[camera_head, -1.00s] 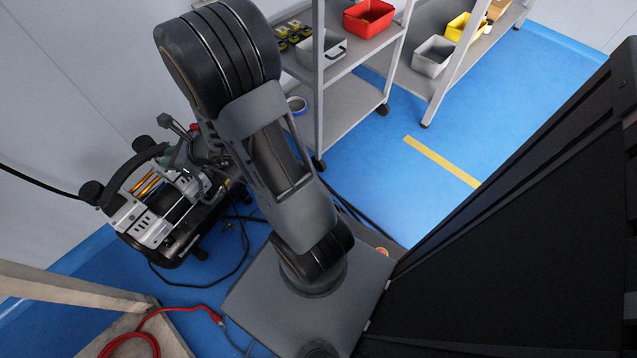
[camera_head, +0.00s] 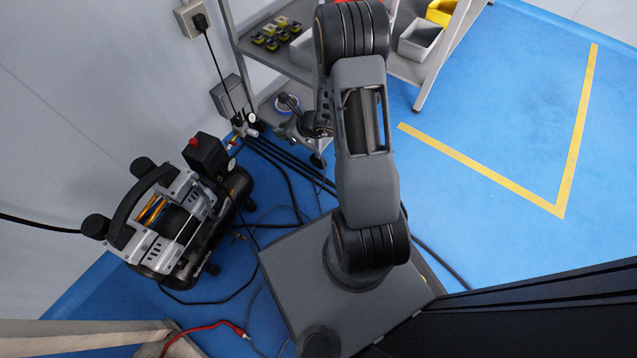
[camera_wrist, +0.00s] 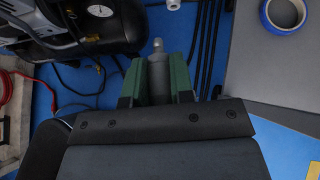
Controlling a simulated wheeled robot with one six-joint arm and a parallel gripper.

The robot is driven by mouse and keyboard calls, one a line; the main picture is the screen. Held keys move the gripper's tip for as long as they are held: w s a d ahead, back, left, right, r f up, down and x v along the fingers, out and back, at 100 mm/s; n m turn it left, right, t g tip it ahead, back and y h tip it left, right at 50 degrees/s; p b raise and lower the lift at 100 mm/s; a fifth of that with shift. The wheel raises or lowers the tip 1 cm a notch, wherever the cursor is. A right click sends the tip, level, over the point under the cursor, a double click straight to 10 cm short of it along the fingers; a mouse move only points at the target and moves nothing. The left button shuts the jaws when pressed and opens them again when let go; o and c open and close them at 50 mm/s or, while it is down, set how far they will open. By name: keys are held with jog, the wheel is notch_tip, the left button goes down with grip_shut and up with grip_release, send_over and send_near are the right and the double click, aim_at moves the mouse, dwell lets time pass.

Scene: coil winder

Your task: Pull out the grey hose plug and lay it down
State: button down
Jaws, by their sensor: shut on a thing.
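My gripper (camera_wrist: 156,84), with green fingers, is shut on the grey hose plug (camera_wrist: 158,70) in the wrist view. The plug is a grey cylinder with a narrower, lighter tip pointing up in the picture. It appears held over the blue floor and clear of the compressor. In the head view my gripper (camera_head: 288,131) shows small beside my arm, by the shelf; the plug cannot be made out there.
The air compressor (camera_head: 165,222) stands at left. A blue tape roll (camera_wrist: 284,14) lies on the shelf's lower board. A red hose (camera_head: 205,328) lies at the lower left. Open floor (camera_head: 500,120) lies right.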

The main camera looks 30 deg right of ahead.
jog(key=s+d+f+n+g+h+b, duration=0.1)
jog(key=s+f+n+g+b, duration=0.1)
jog(key=f, duration=1)
jog(key=s+d+f+n+g+h+b, duration=0.1)
jog(key=s+f, duration=0.3)
jog(key=f, duration=0.8)
jog(key=s+d+f+n+g+b, duration=0.3)
jog(key=f+g, duration=0.1)
jog(key=f, duration=0.8)
jog(key=shift+s+d+f+h, duration=0.1)
jog(key=shift+s+d+h, duration=0.1)
jog(key=shift+h, duration=0.2)
jog(key=c, duration=0.9)
grip_release()
jog(key=p+v, duration=0.6)
jog(key=v, duration=0.8)
jog(key=shift+s+a, duration=0.1)
